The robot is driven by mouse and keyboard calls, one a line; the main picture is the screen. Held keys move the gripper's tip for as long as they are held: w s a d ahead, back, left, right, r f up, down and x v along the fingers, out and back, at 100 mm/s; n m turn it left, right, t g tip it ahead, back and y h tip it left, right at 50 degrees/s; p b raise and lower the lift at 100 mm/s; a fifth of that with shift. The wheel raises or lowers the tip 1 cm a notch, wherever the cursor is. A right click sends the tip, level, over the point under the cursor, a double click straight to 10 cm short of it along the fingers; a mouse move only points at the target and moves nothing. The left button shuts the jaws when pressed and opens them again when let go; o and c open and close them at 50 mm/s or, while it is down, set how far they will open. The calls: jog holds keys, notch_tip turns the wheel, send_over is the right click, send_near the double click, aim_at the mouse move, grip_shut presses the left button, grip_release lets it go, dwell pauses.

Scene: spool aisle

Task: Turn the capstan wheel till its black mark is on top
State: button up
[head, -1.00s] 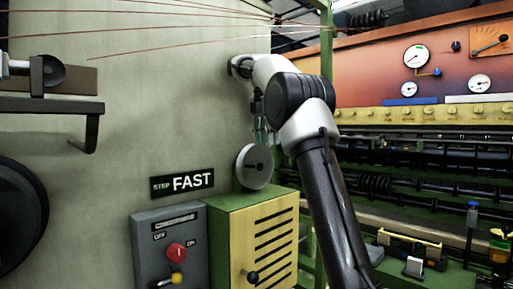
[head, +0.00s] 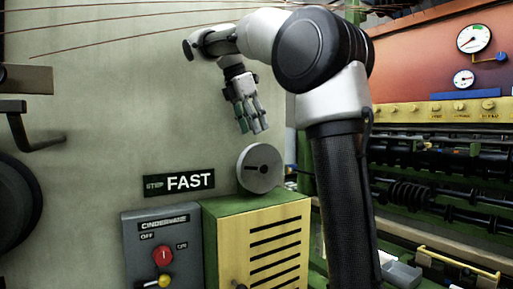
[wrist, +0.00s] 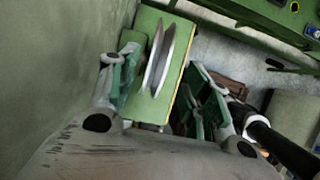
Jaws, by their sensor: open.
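The capstan wheel (head: 260,168) is a grey disc at the wall, just above the yellow box. A short dark mark shows on its face, running from near the hub toward the left; I cannot tell its exact end. My gripper (head: 253,127) is open and empty, pointing down above the wheel and slightly left of it, with a gap between. In the wrist view the wheel (wrist: 162,58) appears nearly edge-on as pale discs, lying between the lines of the two green-padded fingers (wrist: 160,88). Its face mark is hidden there.
A yellow slotted box (head: 262,250) with a green top stands right below the wheel. A grey switch box (head: 160,250) with red and yellow knobs is left of it, under the FAST sign (head: 180,184). Copper wires (head: 130,38) cross above. Machine rollers (head: 430,195) stand at the right.

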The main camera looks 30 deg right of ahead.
aim_at(260, 146)
jog(key=x, duration=0.7)
jog(key=shift+f, duration=0.3)
grip_shut()
